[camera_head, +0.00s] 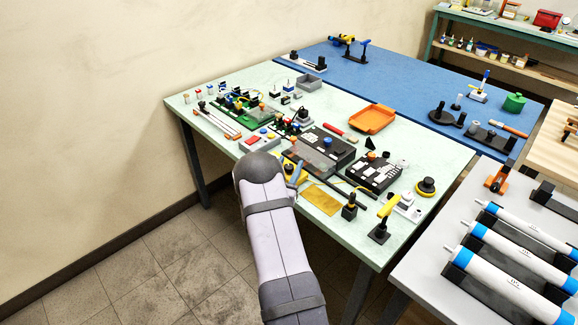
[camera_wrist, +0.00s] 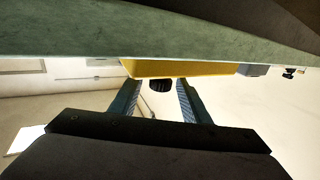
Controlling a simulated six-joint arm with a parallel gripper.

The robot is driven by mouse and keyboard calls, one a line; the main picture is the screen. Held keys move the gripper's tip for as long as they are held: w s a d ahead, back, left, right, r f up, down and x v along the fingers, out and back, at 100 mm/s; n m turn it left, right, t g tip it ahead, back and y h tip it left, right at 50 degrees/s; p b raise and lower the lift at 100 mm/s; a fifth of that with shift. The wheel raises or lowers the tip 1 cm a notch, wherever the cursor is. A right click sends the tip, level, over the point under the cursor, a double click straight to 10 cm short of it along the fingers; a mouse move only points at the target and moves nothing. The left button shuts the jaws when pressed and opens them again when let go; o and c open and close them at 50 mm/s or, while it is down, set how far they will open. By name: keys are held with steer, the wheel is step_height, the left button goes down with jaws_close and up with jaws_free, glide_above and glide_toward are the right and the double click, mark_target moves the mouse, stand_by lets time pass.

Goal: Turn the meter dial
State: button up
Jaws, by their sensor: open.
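The meter, a yellow body (camera_wrist: 180,68) with a black dial (camera_wrist: 160,86), appears upside down in the wrist view below the green table edge. My gripper (camera_wrist: 158,84) is open, with its two fingers on either side of the dial and visible gaps between. It appears not to touch the dial. In the head view, a yellow piece that looks like the meter (camera_head: 293,168) is partly hidden by my arm. One bluish finger of my gripper (camera_head: 297,174) shows beside it at the front of the green table. The dial's markings cannot be seen.
The pale green table (camera_head: 425,213) is crowded near my gripper: a dark multimeter-like box (camera_head: 374,175), a clear-topped black unit (camera_head: 325,148) and a flat yellow plate (camera_head: 322,199). An orange tray (camera_head: 372,119) lies farther back. In the wrist view, a small grey block (camera_wrist: 253,70) sits beside the meter.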

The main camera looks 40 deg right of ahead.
steer(key=shift+c, duration=0.6)
steer(key=c, duration=1)
steer(key=shift+o, duration=0.4)
steer(key=shift+f+m+g+b, duration=0.1)
steer(key=shift+m+g+b, duration=0.2)
steer(key=shift+g+b, duration=0.15)
steer(key=m+g+h+b, duration=0.1)
steer(key=g+b, duration=0.1)
steer(key=m+g+b, duration=0.2)
steer(key=g, duration=0.1)
steer(key=shift+w+f+h, duration=0.1)
steer(key=shift+f+h, duration=0.1)
steer(key=shift+h, duration=0.2)
steer(key=m+g+b, duration=0.4)
steer(key=g+b, duration=0.1)
steer(key=shift+g, duration=0.35)
steer(key=shift+r+m+g+y+b, duration=0.1)
steer(key=shift+m+g+y+b, duration=0.25)
steer(key=shift+g+b, duration=0.35)
steer(key=shift+r+m+g+b, duration=0.25)
steer(key=shift+m+g+b, duration=0.1)
steer(key=shift+b, duration=0.2)
